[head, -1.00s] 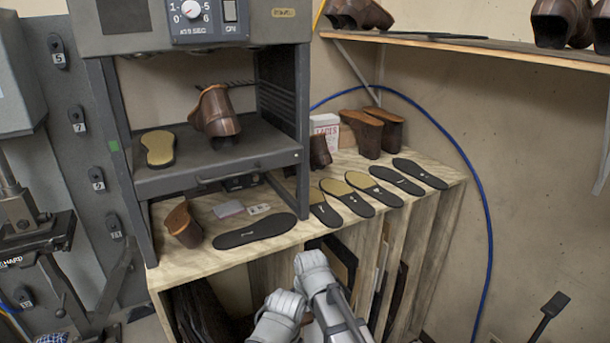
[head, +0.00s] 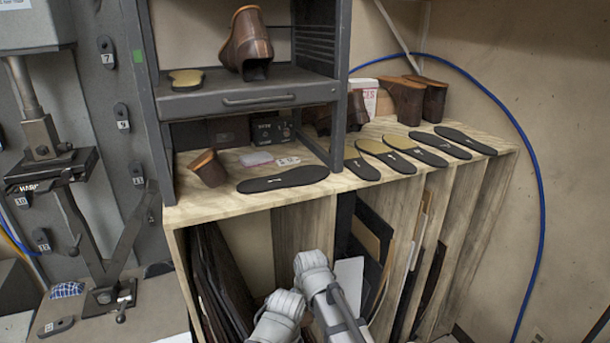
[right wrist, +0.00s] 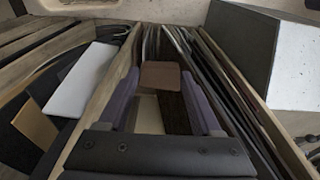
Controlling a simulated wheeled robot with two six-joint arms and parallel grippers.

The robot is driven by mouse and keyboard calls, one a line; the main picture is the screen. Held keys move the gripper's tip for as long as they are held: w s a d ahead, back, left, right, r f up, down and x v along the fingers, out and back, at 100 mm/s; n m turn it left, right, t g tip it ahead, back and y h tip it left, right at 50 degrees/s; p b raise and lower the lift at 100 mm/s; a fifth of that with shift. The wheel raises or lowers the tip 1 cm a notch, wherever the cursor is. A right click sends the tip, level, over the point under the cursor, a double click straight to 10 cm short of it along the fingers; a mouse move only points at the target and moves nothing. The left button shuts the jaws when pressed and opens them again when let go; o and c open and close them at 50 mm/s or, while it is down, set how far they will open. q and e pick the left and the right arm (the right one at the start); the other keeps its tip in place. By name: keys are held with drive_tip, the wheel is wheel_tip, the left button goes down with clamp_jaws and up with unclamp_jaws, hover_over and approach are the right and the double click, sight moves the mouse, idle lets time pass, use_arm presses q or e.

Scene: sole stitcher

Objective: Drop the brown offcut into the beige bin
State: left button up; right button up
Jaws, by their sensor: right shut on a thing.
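The brown offcut (right wrist: 160,76) is a small flat brown piece in the right wrist view. It sits between the two purple-grey fingers of my right gripper (right wrist: 161,88), which is shut on it. Beyond and below it are a dark strip and a pale patch inside a compartment. In the head view, white parts of my arm show at the bottom middle, in front of the bench, but the fingertips and the offcut cannot be made out. My left gripper is not clearly in view. I cannot make out a beige bin in either view.
The wooden bench (head: 235,203) has open compartments with dark sheets (head: 222,282) and a white panel (head: 349,277). Black soles, including one at the front (head: 283,179), and a brown heel piece (head: 208,168) lie on top. A grey rack (head: 245,97) holds a brown boot (head: 247,43).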

wheel_tip(320, 180, down, 4)
drive_tip(key=shift+r+b, duration=0.15)
drive_tip(key=shift+b, duration=0.95)
use_arm(q)
wheel_tip(320, 180, down, 40)
drive_tip(key=b, duration=3.5)
drive_tip(key=shift+r+b, duration=0.25)
drive_tip(key=shift+b, duration=0.15)
use_arm(e)
drive_tip(key=w+d+f+m+h, duration=0.1)
drive_tip(key=d+f+m, duration=0.8)
drive_tip(key=d+f, duration=2.6)
drive_tip(key=shift+d+f, duration=0.4)
drive_tip(key=shift+d, duration=0.4)
drive_tip(key=shift+h, duration=0.3)
use_arm(q)
wheel_tip(320, 180, down, 6)
drive_tip(key=b, duration=0.6)
use_arm(e)
wheel_tip(320, 180, down, 6)
